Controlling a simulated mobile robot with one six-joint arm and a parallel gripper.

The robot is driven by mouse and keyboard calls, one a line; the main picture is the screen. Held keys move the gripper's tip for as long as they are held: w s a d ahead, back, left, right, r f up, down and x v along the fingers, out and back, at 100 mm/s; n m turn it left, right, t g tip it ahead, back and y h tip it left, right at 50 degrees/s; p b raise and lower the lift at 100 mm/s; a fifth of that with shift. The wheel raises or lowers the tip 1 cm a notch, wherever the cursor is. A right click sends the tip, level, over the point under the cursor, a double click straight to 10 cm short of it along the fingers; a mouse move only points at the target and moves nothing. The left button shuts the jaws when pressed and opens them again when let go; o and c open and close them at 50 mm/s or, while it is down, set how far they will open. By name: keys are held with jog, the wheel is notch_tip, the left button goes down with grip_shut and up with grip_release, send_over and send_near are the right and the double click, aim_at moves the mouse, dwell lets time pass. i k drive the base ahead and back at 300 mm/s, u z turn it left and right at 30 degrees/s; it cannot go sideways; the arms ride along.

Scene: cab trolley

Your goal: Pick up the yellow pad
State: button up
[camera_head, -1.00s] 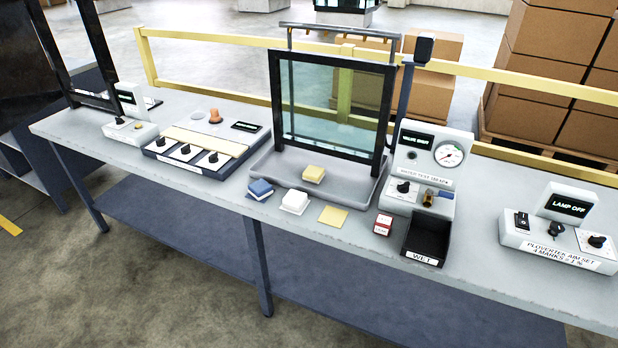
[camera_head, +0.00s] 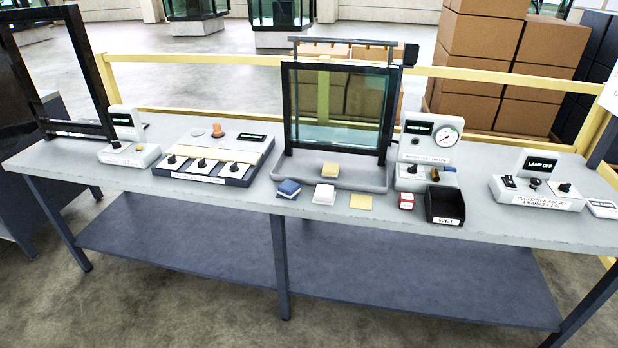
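A thick yellow pad (camera_head: 330,170) sits in the grey tray (camera_head: 262,181) below the framed glass pane. A thin, flat yellow square (camera_head: 361,202) lies on the bench top in front of the tray, to the right of a white block (camera_head: 324,195). I cannot tell for certain which yellow item is the named pad. My gripper is not in view.
A small red and white box (camera_head: 406,201) and a black bin marked WET (camera_head: 445,206) stand to the right. Control boxes, such as the lamp box (camera_head: 537,191), line the bench (camera_head: 215,200). A yellow rail (camera_head: 190,59) runs behind.

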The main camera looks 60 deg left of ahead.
aim_at(330, 170)
jog(key=k, duration=1.05)
jog(key=u, duration=2.45)
jog(key=i, duration=0.45)
jog(key=z, duration=0.15)
